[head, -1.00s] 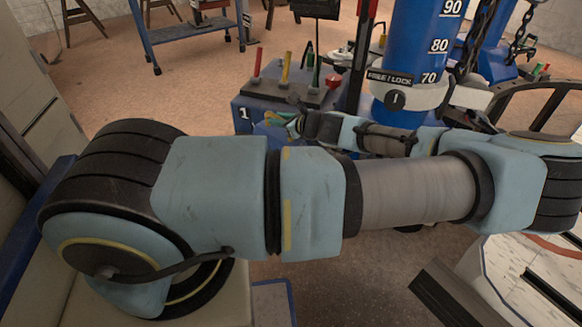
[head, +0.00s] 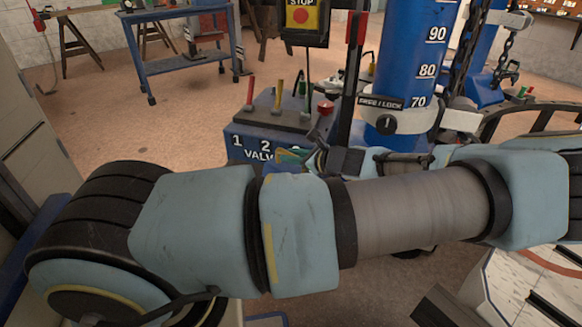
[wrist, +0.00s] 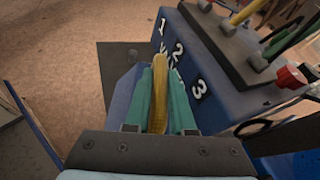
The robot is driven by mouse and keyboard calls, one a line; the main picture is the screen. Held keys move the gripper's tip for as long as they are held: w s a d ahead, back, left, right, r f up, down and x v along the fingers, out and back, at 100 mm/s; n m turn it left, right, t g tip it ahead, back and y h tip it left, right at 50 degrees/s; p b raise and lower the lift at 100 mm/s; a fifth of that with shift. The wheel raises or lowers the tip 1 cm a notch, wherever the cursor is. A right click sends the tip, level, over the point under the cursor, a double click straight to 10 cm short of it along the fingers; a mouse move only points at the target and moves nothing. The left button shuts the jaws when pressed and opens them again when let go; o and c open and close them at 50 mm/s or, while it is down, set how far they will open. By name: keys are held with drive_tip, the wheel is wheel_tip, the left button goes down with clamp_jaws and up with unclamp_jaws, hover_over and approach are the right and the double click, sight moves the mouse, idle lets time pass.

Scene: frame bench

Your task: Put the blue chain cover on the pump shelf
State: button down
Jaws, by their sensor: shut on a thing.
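My gripper (wrist: 158,85) has two green fingers, shut on a yellow strip that stands upright between them. In the head view my gripper (head: 291,156) is small and partly hidden by my arm, just in front of the blue pump block (head: 236,150) marked with numbers and "VALVE". I cannot tell which surface is the pump shelf.
A blue column (head: 405,60) with a chain rises at the right. A blue cart (head: 185,40) stands at the back. Brown floor is open between them.

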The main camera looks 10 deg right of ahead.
sight(284, 164)
drive_tip(key=shift+f, duration=1.7)
drive_tip(key=c, duration=0.8)
unclamp_jaws()
drive_tip(key=shift+o, duration=0.2)
